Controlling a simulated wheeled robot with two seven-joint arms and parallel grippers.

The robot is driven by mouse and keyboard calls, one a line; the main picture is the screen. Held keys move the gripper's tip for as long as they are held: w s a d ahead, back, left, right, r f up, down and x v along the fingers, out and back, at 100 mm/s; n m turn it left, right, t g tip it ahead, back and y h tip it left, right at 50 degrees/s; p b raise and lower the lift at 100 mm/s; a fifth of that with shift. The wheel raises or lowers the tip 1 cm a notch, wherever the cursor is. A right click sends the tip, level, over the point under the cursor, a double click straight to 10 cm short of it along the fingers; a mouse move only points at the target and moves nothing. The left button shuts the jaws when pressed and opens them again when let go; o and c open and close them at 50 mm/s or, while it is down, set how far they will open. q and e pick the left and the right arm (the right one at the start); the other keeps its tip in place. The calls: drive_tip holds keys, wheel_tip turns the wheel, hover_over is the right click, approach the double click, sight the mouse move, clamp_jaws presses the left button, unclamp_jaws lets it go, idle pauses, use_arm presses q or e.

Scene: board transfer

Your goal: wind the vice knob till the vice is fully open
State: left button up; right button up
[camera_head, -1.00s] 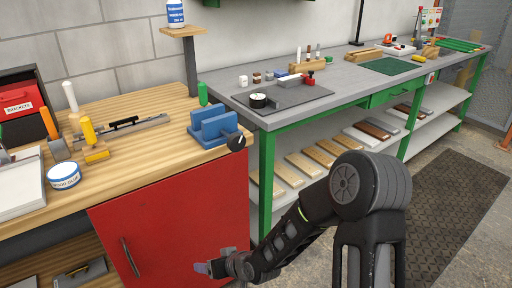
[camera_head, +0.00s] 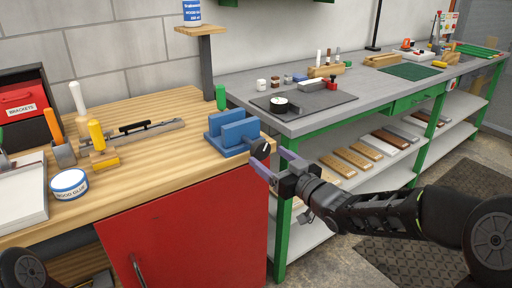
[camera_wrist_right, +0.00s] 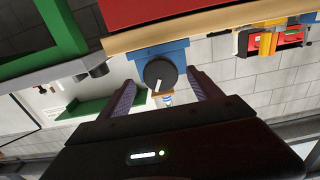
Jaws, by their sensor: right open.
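The blue vice (camera_head: 229,132) sits at the right front corner of the wooden bench, with a gap between its two upright jaws. Its round black knob (camera_head: 260,149) faces the right side of the bench and has a white mark. My right gripper (camera_head: 271,164) is open and empty, its fingers pointing at the knob. In the right wrist view the knob (camera_wrist_right: 159,75) appears between the two open fingertips; I cannot tell whether they touch it. The vice body (camera_wrist_right: 165,53) shows behind it. My left gripper is not in view.
A red cabinet front (camera_head: 185,235) lies below the bench edge. The grey bench (camera_head: 330,112) with green legs stands to the right. Clamps and a glue tin (camera_head: 69,184) are at the left.

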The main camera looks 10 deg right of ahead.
sight(255, 147)
drive_tip(key=x, duration=0.7)
drive_tip(key=shift+w+a, duration=0.1)
drive_tip(key=shift+w, duration=0.15)
drive_tip(key=shift+c, duration=0.3)
drive_tip(key=c, duration=1.3)
drive_tip(key=shift+f, duration=0.1)
drive_tip(key=shift+f+n+b, duration=0.15)
drive_tip(key=shift+n+b, duration=0.35)
drive_tip(key=shift+b, duration=0.4)
drive_tip(key=n+b, duration=0.2)
drive_tip(key=shift+b, duration=0.3)
drive_tip(key=shift+n+b, duration=0.6)
drive_tip(key=shift+b, duration=0.1)
drive_tip(key=shift+n+b, duration=0.7)
drive_tip(key=shift+n, duration=0.1)
